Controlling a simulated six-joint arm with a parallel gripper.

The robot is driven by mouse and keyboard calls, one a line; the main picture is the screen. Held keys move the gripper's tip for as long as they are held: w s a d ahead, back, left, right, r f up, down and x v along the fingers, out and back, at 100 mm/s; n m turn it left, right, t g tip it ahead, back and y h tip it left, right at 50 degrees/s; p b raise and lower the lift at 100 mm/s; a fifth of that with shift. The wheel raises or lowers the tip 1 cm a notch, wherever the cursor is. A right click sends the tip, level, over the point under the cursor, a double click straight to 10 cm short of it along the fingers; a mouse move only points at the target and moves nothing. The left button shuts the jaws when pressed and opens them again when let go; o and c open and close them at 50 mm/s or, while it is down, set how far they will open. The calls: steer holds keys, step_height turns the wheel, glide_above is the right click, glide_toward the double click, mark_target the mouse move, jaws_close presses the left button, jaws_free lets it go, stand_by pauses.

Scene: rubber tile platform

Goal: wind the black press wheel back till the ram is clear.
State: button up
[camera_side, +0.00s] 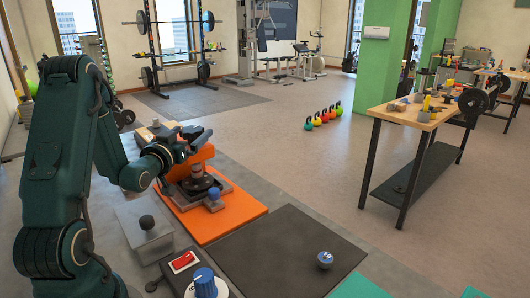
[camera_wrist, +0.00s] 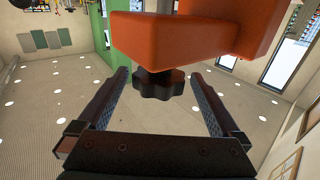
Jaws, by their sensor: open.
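The orange press (camera_side: 203,156) stands on a grey base on the orange mat (camera_side: 228,218) in the side view. Its orange body (camera_wrist: 190,35) fills the top middle of the wrist view. The black press wheel (camera_wrist: 158,86), with a lobed rim, projects from that body. My gripper (camera_wrist: 159,75) is open, with one finger on each side of the wheel and a visible gap to both. In the side view my gripper (camera_side: 196,138) is at the press top and hides the wheel. A dark round part (camera_side: 197,184) sits low in the press; whether the ram touches it is unclear.
A grey block with a black knob (camera_side: 147,224) is left of the mat. In front are a red switch (camera_side: 183,261) and a blue knob (camera_side: 205,282). A small blue-topped piece (camera_side: 325,259) rests on the dark mat (camera_side: 285,265), which is otherwise largely clear.

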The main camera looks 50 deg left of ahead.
mark_target(198, 129)
steer(key=shift+f, duration=0.2)
steer(key=shift+w+a, duration=0.1)
steer(key=shift+w, duration=0.1)
steer(key=shift+x, duration=2.2)
steer(key=c, duration=1.3)
